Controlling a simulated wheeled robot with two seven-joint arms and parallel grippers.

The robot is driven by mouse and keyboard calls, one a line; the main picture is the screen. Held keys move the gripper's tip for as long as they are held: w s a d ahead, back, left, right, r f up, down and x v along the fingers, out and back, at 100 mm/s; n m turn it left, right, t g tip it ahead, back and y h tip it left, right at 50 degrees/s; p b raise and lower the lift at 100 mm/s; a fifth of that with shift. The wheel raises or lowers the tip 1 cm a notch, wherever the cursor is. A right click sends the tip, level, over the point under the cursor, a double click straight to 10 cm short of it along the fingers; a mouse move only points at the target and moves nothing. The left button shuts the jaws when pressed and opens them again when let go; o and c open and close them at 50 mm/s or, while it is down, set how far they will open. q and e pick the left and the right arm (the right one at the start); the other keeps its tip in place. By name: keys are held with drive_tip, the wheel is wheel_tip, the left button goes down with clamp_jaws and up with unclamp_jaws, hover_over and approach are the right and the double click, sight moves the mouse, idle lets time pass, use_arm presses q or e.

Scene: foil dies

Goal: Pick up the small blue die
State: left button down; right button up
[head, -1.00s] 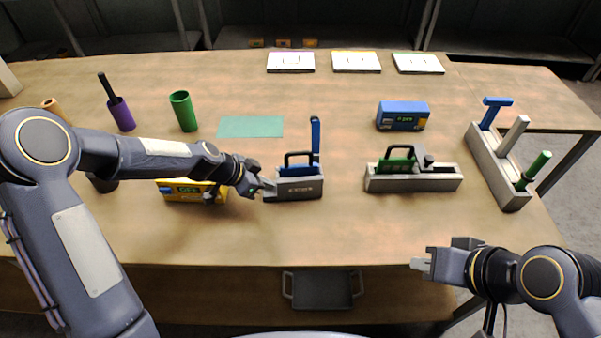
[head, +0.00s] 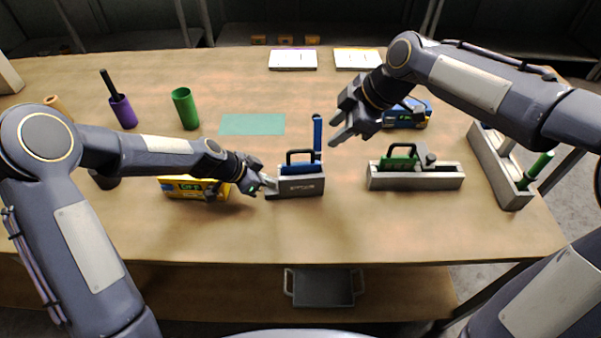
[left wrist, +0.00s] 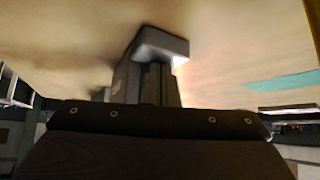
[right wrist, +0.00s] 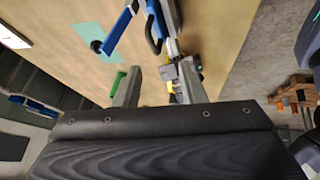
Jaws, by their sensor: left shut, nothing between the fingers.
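A small blue block with a black loop handle (head: 297,168) sits in a short grey holder (head: 302,187) at the middle of the table. A tall blue bar (head: 317,135) stands at the holder's right end. My left gripper (head: 270,184) is shut and empty at the holder's left end; I cannot tell if it touches. My right gripper (head: 335,128) is open and empty, raised to the right of the blue bar. In the right wrist view its spread fingers (right wrist: 158,88) frame part of the scene, with the blue bar (right wrist: 118,35) beyond.
A longer grey holder with a green handled block (head: 398,160) stands to the right. A yellow box (head: 190,188) is beside my left gripper. A teal mat (head: 252,124), green cup (head: 185,108) and purple cup (head: 123,112) lie behind.

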sight(301, 150)
drive_tip(key=w+a+f, duration=0.1)
drive_tip(key=a+f, duration=0.1)
drive_tip(key=w+a+f+n, duration=0.1)
drive_tip(key=f, duration=0.1)
drive_tip(key=w+a+f+n, duration=0.1)
drive_tip(key=a+f, duration=0.1)
drive_tip(key=shift+w+a+f, duration=0.15)
drive_tip(key=shift+w+a, duration=0.05)
drive_tip(key=shift+a, duration=0.1)
drive_tip(key=shift+d+f+x, duration=0.1)
drive_tip(key=shift+d+x, duration=0.1)
drive_tip(key=shift+x, duration=1.3)
drive_tip(key=shift+d+f+x, duration=0.1)
drive_tip(key=shift+d+x, duration=0.1)
drive_tip(key=shift+x, duration=1.25)
drive_tip(key=shift+c, duration=0.4)
clamp_jaws()
